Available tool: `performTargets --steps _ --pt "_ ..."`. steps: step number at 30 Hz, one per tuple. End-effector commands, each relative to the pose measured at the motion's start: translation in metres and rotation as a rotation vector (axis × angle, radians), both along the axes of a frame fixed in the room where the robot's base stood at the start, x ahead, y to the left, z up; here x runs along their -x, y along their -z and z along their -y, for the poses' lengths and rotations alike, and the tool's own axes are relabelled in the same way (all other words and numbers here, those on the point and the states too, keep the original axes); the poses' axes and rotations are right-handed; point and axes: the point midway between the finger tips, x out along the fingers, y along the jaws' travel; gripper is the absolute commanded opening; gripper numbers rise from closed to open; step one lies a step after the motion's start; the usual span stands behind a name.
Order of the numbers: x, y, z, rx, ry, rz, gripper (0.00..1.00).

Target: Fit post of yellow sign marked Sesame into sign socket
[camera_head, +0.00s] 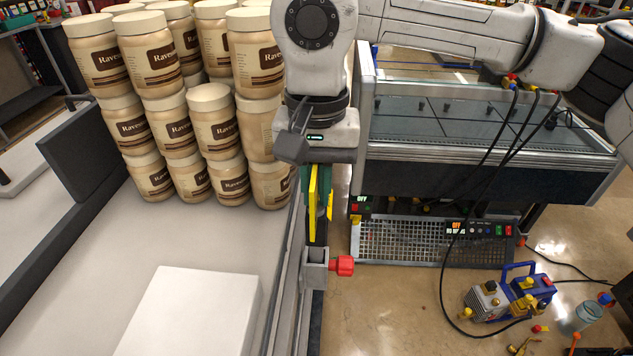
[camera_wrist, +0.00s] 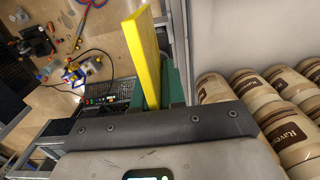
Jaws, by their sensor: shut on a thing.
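The yellow sign (camera_head: 313,203) hangs edge-on below my gripper (camera_head: 318,158), which is shut on it. The sign stands roughly upright. Its face and the word on it are turned away and cannot be read. The grey sign socket (camera_head: 315,272) with a red knob (camera_head: 344,266) sits on the counter's right edge, directly below the sign. The sign's lower end is close to the top of the socket. I cannot tell whether the post is inside it. In the wrist view the yellow sign (camera_wrist: 144,57) rises beyond the dark gripper bar (camera_wrist: 160,128); the socket is hidden there.
Stacked Raven jars (camera_head: 180,130) stand on the counter left of my gripper. A white block (camera_head: 192,312) lies at the counter's front. A glass-topped cabinet (camera_head: 480,125) stands right. A blue vacuum pump (camera_head: 520,290) and hoses lie on the floor.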

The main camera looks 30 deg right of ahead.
Motion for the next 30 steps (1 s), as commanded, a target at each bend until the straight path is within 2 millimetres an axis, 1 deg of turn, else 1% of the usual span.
performTargets --steps 16,17,25,26,30 --pt "0.0 0.013 0.0 0.0 0.0 0.0 0.0" --pt "0.0 0.013 0.0 0.0 0.0 0.0 0.12" --pt "0.0 0.012 0.0 0.0 0.0 0.0 0.38" --pt "0.0 0.012 0.0 0.0 0.0 0.0 0.4" --pt "0.0 0.012 0.0 0.0 0.0 0.0 0.4"
